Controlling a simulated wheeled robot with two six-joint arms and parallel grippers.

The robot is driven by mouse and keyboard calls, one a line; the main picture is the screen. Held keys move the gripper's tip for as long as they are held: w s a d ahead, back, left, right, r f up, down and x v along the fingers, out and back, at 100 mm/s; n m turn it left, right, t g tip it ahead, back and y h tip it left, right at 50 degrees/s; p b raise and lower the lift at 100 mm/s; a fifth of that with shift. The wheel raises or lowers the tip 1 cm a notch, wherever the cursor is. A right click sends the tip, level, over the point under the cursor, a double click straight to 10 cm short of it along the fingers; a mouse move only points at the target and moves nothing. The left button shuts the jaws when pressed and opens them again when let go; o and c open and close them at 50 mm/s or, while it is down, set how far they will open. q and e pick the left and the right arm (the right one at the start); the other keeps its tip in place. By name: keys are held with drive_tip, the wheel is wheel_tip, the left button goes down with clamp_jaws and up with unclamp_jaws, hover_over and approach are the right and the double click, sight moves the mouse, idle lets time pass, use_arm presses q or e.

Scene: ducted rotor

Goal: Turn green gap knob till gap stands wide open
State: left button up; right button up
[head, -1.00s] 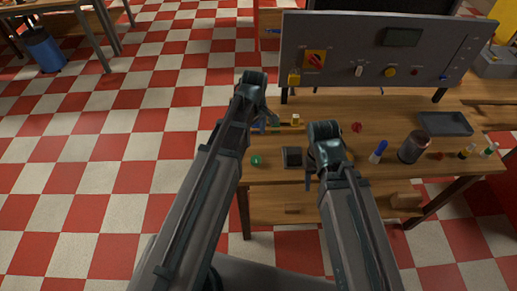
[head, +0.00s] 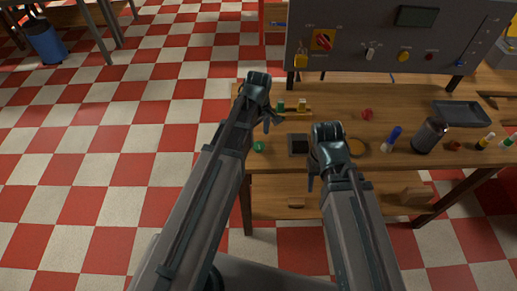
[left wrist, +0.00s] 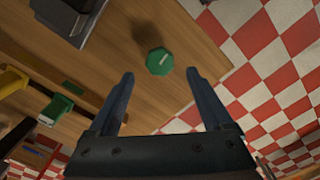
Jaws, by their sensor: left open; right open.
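The green knob (head: 258,147) sits at the left front edge of the wooden bench in the head view. In the left wrist view the green knob (left wrist: 160,62) has a pale mark on its top. My left gripper (head: 273,116) is open and empty; in the left wrist view its two fingers (left wrist: 160,74) point toward the knob, one to each side in the picture, apart from it. My right gripper (head: 313,178) is by the bench's front edge, beyond which its fingers are mostly hidden by my arm. The gap itself cannot be made out.
A dark square box (head: 298,145) stands right of the knob. Behind is a rack (head: 290,111) with green and yellow pieces. A grey control panel (head: 375,68) rises at the back. A dark jar (head: 430,136), a blue-capped bottle (head: 392,139) and a tray (head: 462,113) are at right.

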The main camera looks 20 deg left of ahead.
sight(259, 145)
use_arm(q)
wheel_tip(259, 145, down, 5)
drive_tip(key=b, duration=0.3)
drive_tip(key=shift+r+b, duration=0.15)
drive_tip(key=shift+b, duration=0.2)
clamp_jaws()
